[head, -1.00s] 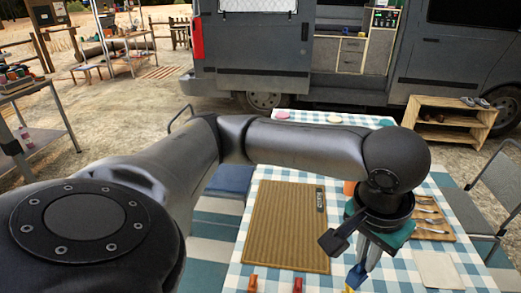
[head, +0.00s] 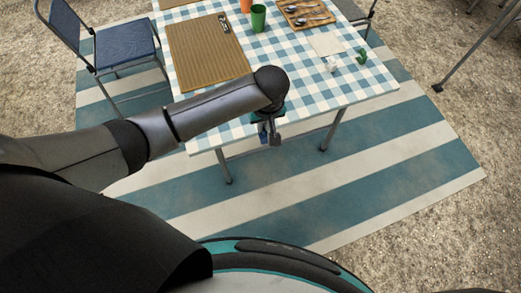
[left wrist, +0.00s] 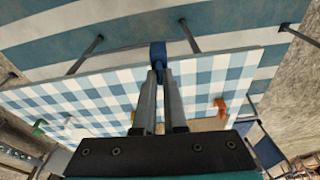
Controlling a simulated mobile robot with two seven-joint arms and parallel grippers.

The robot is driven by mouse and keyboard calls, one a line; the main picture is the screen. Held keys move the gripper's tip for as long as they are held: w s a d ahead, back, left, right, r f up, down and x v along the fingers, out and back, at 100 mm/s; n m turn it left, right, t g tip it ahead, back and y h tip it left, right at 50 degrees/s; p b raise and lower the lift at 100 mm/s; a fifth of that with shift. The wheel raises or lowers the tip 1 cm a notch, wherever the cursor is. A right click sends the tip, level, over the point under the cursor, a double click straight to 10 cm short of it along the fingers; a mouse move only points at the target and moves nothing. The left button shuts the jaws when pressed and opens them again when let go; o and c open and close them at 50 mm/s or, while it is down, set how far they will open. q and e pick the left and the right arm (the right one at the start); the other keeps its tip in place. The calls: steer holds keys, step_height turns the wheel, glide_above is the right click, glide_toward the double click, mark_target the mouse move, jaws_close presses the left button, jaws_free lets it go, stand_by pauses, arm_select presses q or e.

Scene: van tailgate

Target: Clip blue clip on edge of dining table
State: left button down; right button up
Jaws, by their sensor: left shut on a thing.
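The dining table (head: 330,85) has a blue-and-white checked top; its near edge crosses the middle of the head view. My left gripper (head: 270,135) is at that near edge, pointing down. In the left wrist view my left gripper (left wrist: 160,77) is shut on the blue clip (left wrist: 157,52). The clip is between the fingertips and overlaps the line of the table edge. I cannot tell whether its jaws are around the edge. In the head view the clip is mostly hidden by the gripper. My right gripper is out of view.
A brown mat (head: 208,50), a green cup (head: 258,18) and a cutlery tray (head: 305,12) stand on the table. A green item (head: 362,56) is near its right side. An orange item (left wrist: 219,105) shows in the left wrist view. A blue chair (head: 125,45) stands left.

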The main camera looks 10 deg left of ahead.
arm_select(q)
steer(key=s+f+n+p, duration=0.1)
steer(key=s+f, duration=0.4)
steer(key=f, duration=0.2)
steer(key=w+a+f+b, duration=0.3)
steer(key=w+b, duration=0.3)
steer(key=b, duration=0.1)
steer(key=shift+a, duration=0.35)
stand_by(0.4)
steer(key=shift+a, duration=0.15)
stand_by(0.5)
steer(key=shift+w+a+f, duration=0.1)
steer(key=shift+w, duration=0.15)
steer(key=shift+w+a, duration=0.3)
steer(key=shift+w, duration=0.2)
steer(key=shift+w+a, duration=0.1)
stand_by(0.5)
